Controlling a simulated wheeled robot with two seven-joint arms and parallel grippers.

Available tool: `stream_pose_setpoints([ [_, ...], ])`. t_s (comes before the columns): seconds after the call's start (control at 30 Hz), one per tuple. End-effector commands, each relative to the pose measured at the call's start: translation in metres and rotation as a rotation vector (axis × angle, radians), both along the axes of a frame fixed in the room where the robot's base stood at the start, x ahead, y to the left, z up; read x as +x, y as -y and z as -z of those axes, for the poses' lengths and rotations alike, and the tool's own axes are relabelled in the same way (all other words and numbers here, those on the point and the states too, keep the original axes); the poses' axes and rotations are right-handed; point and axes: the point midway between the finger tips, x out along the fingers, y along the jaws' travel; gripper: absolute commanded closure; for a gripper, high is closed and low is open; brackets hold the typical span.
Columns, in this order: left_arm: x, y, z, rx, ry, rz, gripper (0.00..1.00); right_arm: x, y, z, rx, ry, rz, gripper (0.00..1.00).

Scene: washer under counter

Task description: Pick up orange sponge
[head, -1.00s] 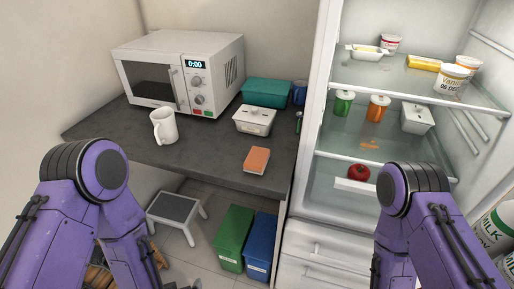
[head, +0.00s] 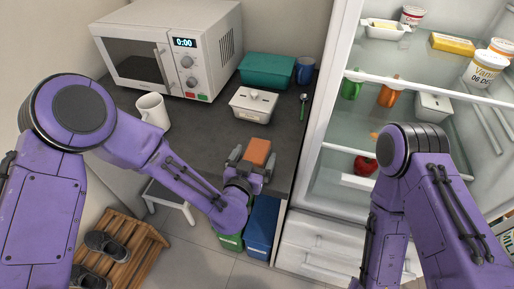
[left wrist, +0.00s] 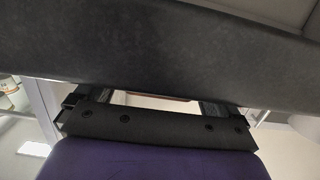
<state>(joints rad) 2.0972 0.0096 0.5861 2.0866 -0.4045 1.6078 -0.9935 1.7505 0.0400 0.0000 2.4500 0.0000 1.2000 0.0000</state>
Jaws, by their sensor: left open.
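The orange sponge (head: 257,151) lies on the dark counter (head: 200,138) near its front edge. My left gripper (head: 253,163) is open at the counter's front edge, with one finger on each side of the sponge's near end. I cannot tell whether the fingers touch it. In the left wrist view the two fingers (left wrist: 152,104) stand apart below the dark counter edge (left wrist: 160,55). A thin reddish strip shows between them, perhaps the sponge; the rest is hidden. My right gripper is out of view; only its arm shows.
A white lidded container (head: 253,105), teal box (head: 267,70), blue mug (head: 305,70), white mug (head: 152,112) and microwave (head: 170,48) stand behind on the counter. An open fridge (head: 335,150) is at right. Green and blue bins (head: 262,228) are below the counter.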

Motion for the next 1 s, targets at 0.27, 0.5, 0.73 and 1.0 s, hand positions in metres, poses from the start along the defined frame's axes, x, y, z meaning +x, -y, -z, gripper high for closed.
stream_pose_setpoints([
  [0.27, 0.011, 0.004, 0.003, 0.001, -0.001, 0.002, 0.04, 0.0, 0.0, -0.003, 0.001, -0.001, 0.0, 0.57],
  [0.5, 0.011, 0.004, 0.003, 0.0, -0.001, 0.001, 0.52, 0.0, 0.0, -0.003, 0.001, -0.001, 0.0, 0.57],
  [0.73, 0.011, 0.004, 0.003, 0.0, -0.001, 0.001, 0.56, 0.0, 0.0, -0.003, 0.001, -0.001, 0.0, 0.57],
  [1.0, 0.012, 0.004, -0.01, 0.0, 0.003, 0.0, 0.56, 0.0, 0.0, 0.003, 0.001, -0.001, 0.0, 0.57],
])
